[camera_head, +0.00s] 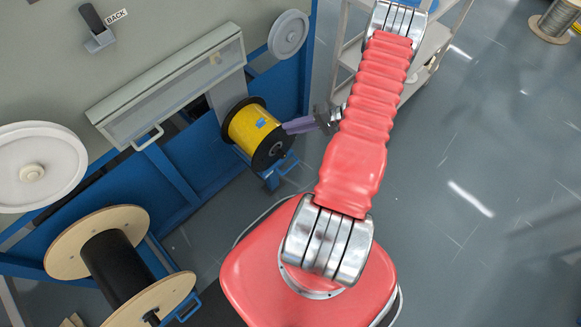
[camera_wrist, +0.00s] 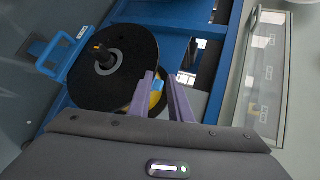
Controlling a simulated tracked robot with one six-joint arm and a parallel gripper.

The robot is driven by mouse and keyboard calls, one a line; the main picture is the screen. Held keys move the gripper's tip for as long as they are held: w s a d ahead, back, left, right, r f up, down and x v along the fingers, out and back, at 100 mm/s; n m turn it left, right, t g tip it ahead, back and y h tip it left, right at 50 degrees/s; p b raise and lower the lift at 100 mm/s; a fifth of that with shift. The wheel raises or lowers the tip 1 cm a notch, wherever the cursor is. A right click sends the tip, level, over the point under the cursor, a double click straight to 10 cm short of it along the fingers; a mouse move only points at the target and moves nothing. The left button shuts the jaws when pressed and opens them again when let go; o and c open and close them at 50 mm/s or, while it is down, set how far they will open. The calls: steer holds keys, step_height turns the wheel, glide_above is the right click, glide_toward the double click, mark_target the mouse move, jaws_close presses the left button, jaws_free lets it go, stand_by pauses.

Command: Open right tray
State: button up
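The right tray (camera_head: 271,180) is a low blue carrier under a yellow cable spool (camera_head: 247,127) with black flanges. Its blue handle (camera_head: 287,164) sticks out on the near right side; in the wrist view the handle (camera_wrist: 65,57) is at the upper left. My gripper (camera_head: 287,127) has two purple fingers beside the spool's black flange. In the wrist view my gripper (camera_wrist: 157,74) is open, its fingers apart, with a bit of yellow and blue showing between them. The handle is outside the fingers. I cannot tell whether the fingers touch the spool.
A wooden-flanged black spool (camera_head: 113,260) stands at the lower left, with another blue handle (camera_head: 188,308) beside it. A glass-fronted cover (camera_head: 170,85) with a handle is on the grey machine. A shelf cart (camera_head: 428,55) stands behind my arm.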

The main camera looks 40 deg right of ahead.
steer(key=s+d+f+m+t+h, duration=0.1)
steer(key=s+f+m+t+h, duration=0.1)
steer(key=s+f, duration=0.35)
steer(key=s+d+f+m+t+h, duration=0.1)
steer(key=s+f+m+t+h, duration=0.15)
steer(key=f, duration=0.65)
steer(key=m+t+h, duration=0.2)
steer(key=m+h, duration=0.2)
steer(key=h, duration=0.1)
glide_toward(290, 167)
steer(key=f+v, duration=0.1)
steer(key=v, duration=0.3)
steer(key=shift+w+d+r, duration=0.15)
steer(key=shift+d, duration=0.2)
steer(key=shift+w+y, duration=0.1)
steer(key=shift+y, duration=0.25)
steer(key=shift+x, duration=6.85)
jaws_close()
